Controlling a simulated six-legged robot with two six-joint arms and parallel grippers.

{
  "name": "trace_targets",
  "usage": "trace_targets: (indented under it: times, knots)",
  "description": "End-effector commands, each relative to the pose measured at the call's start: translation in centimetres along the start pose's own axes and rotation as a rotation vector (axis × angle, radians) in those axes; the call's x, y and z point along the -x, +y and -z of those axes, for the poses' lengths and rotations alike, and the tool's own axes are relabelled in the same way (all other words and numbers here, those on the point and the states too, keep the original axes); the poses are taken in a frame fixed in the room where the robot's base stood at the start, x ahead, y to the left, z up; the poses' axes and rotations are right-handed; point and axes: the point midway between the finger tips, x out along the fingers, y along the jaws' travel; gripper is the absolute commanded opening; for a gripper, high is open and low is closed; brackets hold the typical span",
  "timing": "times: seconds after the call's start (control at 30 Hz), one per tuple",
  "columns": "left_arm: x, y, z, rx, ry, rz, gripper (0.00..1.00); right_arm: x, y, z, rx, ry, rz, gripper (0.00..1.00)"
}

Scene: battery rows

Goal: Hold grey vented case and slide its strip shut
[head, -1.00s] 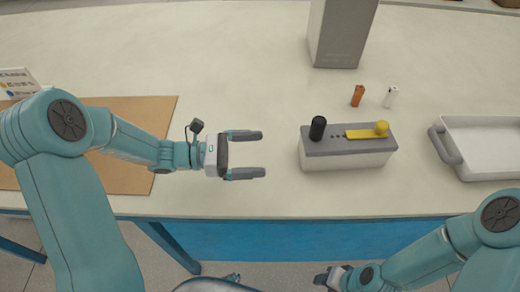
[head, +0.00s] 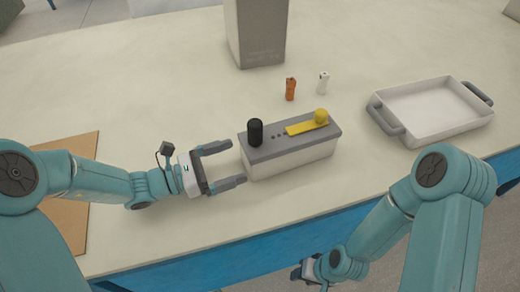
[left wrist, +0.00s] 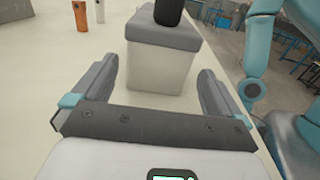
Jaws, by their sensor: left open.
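The grey vented case (head: 290,160) stands on the table, with a pale body and a grey top. On its top are a black upright knob (head: 255,132), a few small dark holes and a yellow strip (head: 300,128) with a round yellow knob (head: 321,116) at its right end. My left gripper (head: 238,163) is open at the case's left end, its fingertips close to it. In the left wrist view the case's end (left wrist: 160,65) shows ahead between the two open fingers. I cannot tell whether they touch it. My right gripper (head: 308,271) is low, in front of the table edge; its jaws are unclear.
An orange battery-like piece (head: 290,89) and a white one (head: 323,83) stand behind the case. A tall grey box (head: 257,35) is at the back. A white tray with grey handles (head: 380,122) is at right. A brown board (head: 75,229) lies at left.

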Motion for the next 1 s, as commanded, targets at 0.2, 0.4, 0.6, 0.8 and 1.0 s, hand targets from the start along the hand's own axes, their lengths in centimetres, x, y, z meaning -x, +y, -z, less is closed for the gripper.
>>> trace_targets:
  times: [0.2, 0.4, 0.6, 0.8, 1.0]
  knots:
    - [-4.9, 0.1, 0.0, -0.001, 0.000, 0.004, 1.00, 0.0, 0.0, 0.0, 0.000, 0.000, 0.000, 0.43]
    - [-7.8, 0.2, 0.0, 0.000, 0.001, 0.003, 1.00, 0.0, 0.0, 0.0, 0.000, 0.000, 0.000, 0.43]
    - [-8.7, 0.3, 0.0, 0.000, 0.001, 0.000, 1.00, 0.0, 0.0, 0.0, 0.000, 0.000, 0.000, 0.43]
    - [-8.7, 0.3, 0.0, 0.000, 0.001, 0.000, 1.00, 0.0, 0.0, 0.0, 0.000, 0.000, 0.000, 0.43]
    - [-8.7, 0.3, 0.0, 0.000, 0.000, 0.000, 0.48, 0.0, 0.0, 0.0, 0.000, 0.000, 0.000, 0.43]
